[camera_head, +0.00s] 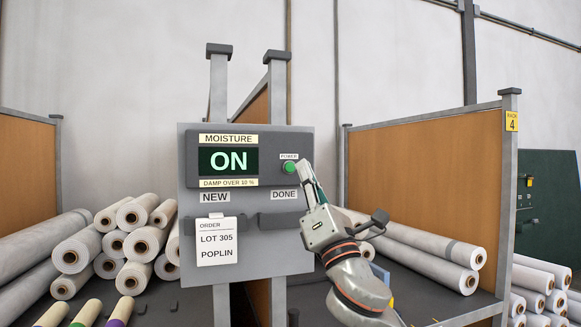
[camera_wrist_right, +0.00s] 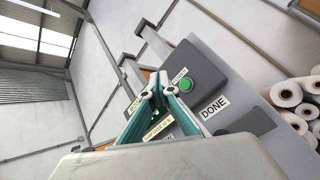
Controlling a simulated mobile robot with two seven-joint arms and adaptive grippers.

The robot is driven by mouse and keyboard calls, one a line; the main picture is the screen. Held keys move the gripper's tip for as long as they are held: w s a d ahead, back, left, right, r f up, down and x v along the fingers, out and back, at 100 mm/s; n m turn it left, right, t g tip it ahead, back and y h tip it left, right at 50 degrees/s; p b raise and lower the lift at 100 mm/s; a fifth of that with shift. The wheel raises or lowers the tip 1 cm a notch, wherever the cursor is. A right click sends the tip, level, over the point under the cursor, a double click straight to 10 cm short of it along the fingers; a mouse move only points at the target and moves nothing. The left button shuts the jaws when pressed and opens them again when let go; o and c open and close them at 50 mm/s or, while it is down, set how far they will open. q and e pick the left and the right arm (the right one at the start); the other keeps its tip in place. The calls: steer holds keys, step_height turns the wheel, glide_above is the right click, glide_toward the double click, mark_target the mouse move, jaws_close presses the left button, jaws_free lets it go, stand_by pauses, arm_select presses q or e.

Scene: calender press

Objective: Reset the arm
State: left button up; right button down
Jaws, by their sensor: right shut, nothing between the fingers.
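My right gripper (camera_head: 304,170) is shut and empty, its arm coming in from the lower right. Its fingertips are just right of the green power button (camera_head: 289,167) in the head view. In the right wrist view the closed fingertips (camera_wrist_right: 157,90) show left of the green button (camera_wrist_right: 186,84), which is uncovered. I cannot tell the depth gap between fingertips and panel. The button is on the dark moisture meter (camera_head: 270,140), whose display (camera_head: 228,161) reads ON in green. My left gripper is not in view.
The meter is on a grey panel (camera_head: 190,255) with NEW and DONE labels and an order card (camera_head: 216,241) reading LOT 305 POPLIN. White rolls (camera_head: 75,250) lie stacked at left, and more rolls (camera_head: 430,250) lie at right below an orange-brown partition (camera_head: 425,165).

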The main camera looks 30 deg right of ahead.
stand_by(0.3)
steer(key=w+a+f+m+g+y, duration=0.2)
steer(key=w+f, duration=0.1)
steer(key=f, duration=0.8)
steer(key=w+a+f+m+g+y, duration=0.15)
steer(key=w+f, duration=0.25)
steer(key=f, duration=0.6)
steer(key=s+a+f+m+g+y, duration=0.1)
steer(key=a+f+m+g, duration=0.15)
steer(key=f, duration=0.85)
steer(key=s+a+f+m+g, duration=0.1)
steer(key=f+m+g, duration=0.25)
steer(key=f, duration=0.85)
steer(key=s+a+f+m+g, duration=0.2)
steer(key=s+a+f+m, duration=0.1)
steer(key=s+f, duration=0.5)
steer(key=s+a+f+m+g+y, duration=0.1)
steer(key=s+f+m, duration=0.5)
steer(key=f, duration=0.8)
steer(key=s+a+f+m+g+y, duration=0.1)
steer(key=s+a+f+m+g, duration=0.2)
steer(key=s+f, duration=0.8)
steer(key=shift+s+a+f+m+g, duration=0.35)
steer(key=shift+s+a+m, duration=0.35)
steer(key=shift+a, duration=0.55)
